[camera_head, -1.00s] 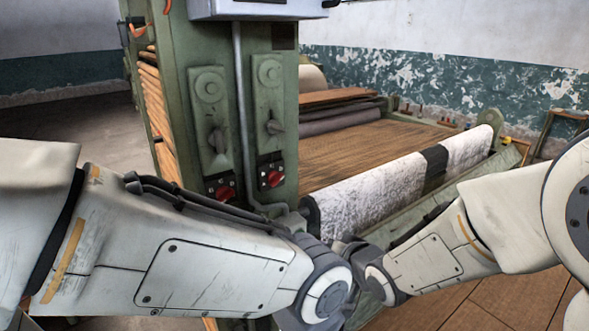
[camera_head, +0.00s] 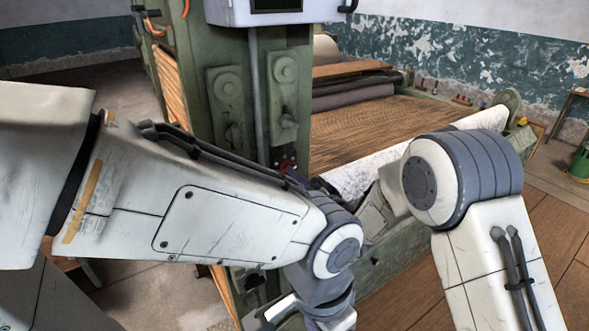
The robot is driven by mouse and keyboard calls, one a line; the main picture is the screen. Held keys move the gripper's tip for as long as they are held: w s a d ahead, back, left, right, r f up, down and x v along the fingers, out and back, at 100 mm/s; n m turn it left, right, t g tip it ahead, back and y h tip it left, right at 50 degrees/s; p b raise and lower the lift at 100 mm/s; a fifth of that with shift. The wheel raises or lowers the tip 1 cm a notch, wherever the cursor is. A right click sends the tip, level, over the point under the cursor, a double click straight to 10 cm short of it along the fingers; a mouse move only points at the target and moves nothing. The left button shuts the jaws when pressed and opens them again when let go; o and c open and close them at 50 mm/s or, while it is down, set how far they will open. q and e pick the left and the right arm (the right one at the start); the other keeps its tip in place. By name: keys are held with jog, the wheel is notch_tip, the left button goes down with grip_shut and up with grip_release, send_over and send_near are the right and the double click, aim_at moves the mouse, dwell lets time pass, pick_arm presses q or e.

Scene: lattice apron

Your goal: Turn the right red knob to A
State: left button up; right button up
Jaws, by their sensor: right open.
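The right red knob (camera_head: 288,166) is on the green machine column, below a grey lever switch. Only a small part of it shows above my left forearm, and its pointer and letters cannot be read. The left red knob is hidden behind my left forearm. My right gripper (camera_head: 301,179) is open and mostly hidden behind my left arm; the little that shows is close to the right knob, and I cannot tell whether it touches it. My left forearm crosses in front of the column and its wrist bends down at the bottom; its gripper is out of view.
The green column (camera_head: 205,50) carries a grey box (camera_head: 270,12) on top and two lever switches (camera_head: 284,110). A loom bed with brown cloth (camera_head: 375,130) and a white roll (camera_head: 352,176) lies to the right. Wooden floor (camera_head: 565,240) is clear at the right.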

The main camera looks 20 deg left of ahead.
jog(key=shift+x, duration=1.1)
grip_shut()
jog(key=shift+d, duration=0.1)
